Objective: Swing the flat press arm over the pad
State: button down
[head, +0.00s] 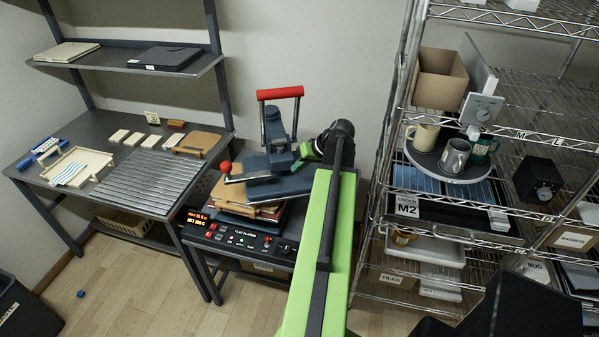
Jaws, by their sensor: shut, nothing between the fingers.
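The flat press has an upright grey arm (277,128) topped by a red bar handle (280,93). Its dark blue-grey plate (285,186) sits up and to the right of the tan pad (228,191), overlapping it in part. The pad's left portion shows bare. A lever with a red knob (226,167) points left from the press. My gripper (303,155) is shut and empty, at the right side of the press head, close to the arm. I cannot tell if it touches. My green arm hides the press's right side.
A control panel (237,236) with lit displays fronts the press. A table (110,190) with trays and a ribbed mat (150,182) stands left. A wire rack (400,150) with mugs on a round tray (420,160) stands close on the right.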

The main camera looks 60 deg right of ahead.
jog(key=b+x, duration=0.2)
jog(key=x, duration=0.2)
jog(key=shift+f+b, duration=0.35)
jog(key=shift+f, duration=0.1)
jog(key=w+a, duration=0.2)
jog(key=shift+w+a+r+p, duration=0.25)
jog(key=shift+w+r+p, duration=0.05)
jog(key=shift+w+a, duration=0.2)
jog(key=shift+w, duration=0.05)
